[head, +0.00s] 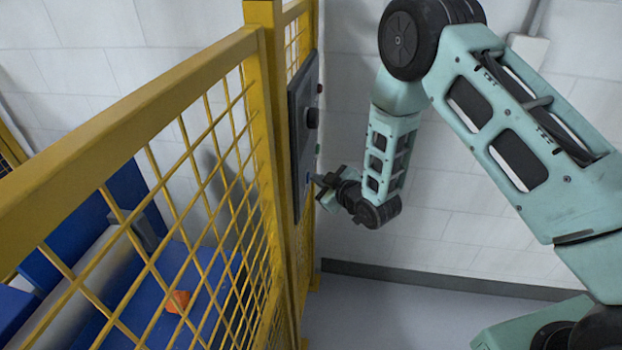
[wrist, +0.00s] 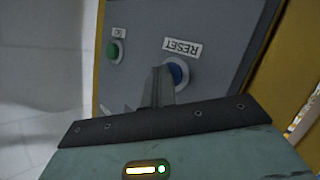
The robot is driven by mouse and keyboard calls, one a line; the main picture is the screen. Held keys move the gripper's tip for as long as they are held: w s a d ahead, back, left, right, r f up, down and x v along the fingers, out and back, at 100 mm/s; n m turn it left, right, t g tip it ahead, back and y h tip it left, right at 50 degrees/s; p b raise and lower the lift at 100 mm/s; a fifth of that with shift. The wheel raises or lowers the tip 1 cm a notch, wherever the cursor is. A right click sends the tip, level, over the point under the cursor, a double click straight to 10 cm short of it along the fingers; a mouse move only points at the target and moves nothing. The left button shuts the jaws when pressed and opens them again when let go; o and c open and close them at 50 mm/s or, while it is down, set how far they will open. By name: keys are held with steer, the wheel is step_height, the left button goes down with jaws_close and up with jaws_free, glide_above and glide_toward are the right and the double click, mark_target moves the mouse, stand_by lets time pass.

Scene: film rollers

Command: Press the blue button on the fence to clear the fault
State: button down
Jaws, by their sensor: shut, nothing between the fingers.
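The blue button (wrist: 179,73) sits on a grey control panel (wrist: 215,28), beside a label reading RESET (wrist: 182,47) that appears upside down in the wrist view. My gripper (wrist: 163,72) is shut and empty, with its fingertips at the left edge of the button in that view. I cannot tell whether they touch it. In the head view the panel (head: 301,130) is seen nearly edge-on, fixed to the yellow fence (head: 263,130). My gripper (head: 316,181) is close to the panel's lower part there.
A green button (wrist: 113,51) is on the same panel. Behind the fence mesh lies an orange object (head: 178,301) on a blue surface. A white wall (head: 470,235) stands behind my arm.

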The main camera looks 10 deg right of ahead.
steer(key=shift+s+d, duration=0.35)
steer(key=shift+d, duration=0.4)
steer(key=shift+d, duration=0.1)
steer(key=d, duration=0.1)
steer(key=s+d, duration=0.1)
steer(key=d, duration=0.1)
steer(key=s+d+b, duration=0.1)
steer(key=shift+d, duration=0.25)
stand_by(0.6)
